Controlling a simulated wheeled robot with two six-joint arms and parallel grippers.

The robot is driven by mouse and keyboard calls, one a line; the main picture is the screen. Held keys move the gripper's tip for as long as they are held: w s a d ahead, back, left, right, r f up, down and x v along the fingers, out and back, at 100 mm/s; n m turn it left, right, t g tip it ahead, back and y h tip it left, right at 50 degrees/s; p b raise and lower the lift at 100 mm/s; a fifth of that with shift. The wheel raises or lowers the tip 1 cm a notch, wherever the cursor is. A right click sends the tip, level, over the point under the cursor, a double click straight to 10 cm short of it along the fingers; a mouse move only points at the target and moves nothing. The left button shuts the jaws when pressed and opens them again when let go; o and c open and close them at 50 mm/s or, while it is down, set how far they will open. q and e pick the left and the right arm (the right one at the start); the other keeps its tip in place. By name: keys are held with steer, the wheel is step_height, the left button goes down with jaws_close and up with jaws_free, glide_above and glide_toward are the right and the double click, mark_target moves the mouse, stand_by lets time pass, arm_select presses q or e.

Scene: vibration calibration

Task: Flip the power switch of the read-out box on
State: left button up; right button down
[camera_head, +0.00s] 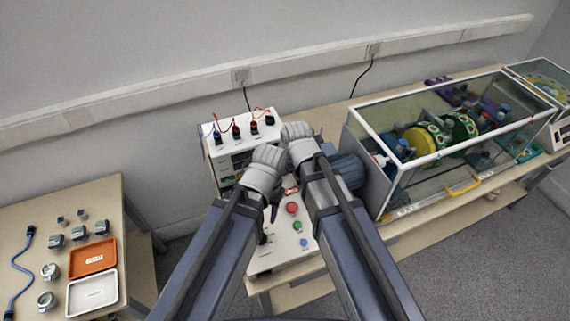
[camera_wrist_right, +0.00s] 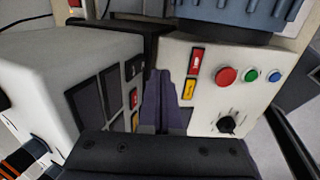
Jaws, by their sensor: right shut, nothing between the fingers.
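The read-out box (camera_head: 217,151) is a white box standing at the back of the bench, its front partly hidden by my arms in the head view. In the right wrist view the read-out box (camera_wrist_right: 45,75) is at the left, with dark panels and small red (camera_wrist_right: 133,98) and yellow labels or switches. I cannot tell the power switch's position. My right gripper (camera_wrist_right: 163,75) is shut and empty, its dark fingers between the box's front and the control panel. My left gripper's fingers are hidden.
The white control panel (camera_head: 270,262) has red, green and blue buttons and a black knob (camera_wrist_right: 227,124). A blue-grey motor (camera_head: 348,172) and a glass-walled case (camera_head: 388,190) stand to the right. A side table (camera_head: 135,262) at the left holds trays (camera_head: 93,257) and small parts.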

steer(key=shift+s+d+r, duration=0.1)
steer(key=shift+s+d, duration=0.1)
steer(key=shift+s, duration=0.35)
steer(key=shift+s+d+r, duration=0.1)
steer(key=shift+s+d, duration=0.05)
steer(key=shift+s, duration=0.4)
arm_select(q)
step_height(320, 180, up, 10)
steer(key=p, duration=0.9)
steer(key=shift+d, duration=0.4)
arm_select(e)
steer(key=v, duration=0.9)
steer(key=shift+w+r, duration=0.2)
steer(key=shift+r, duration=0.2)
arm_select(q)
steer(key=shift+f, duration=0.15)
arm_select(e)
steer(key=shift+d, duration=0.15)
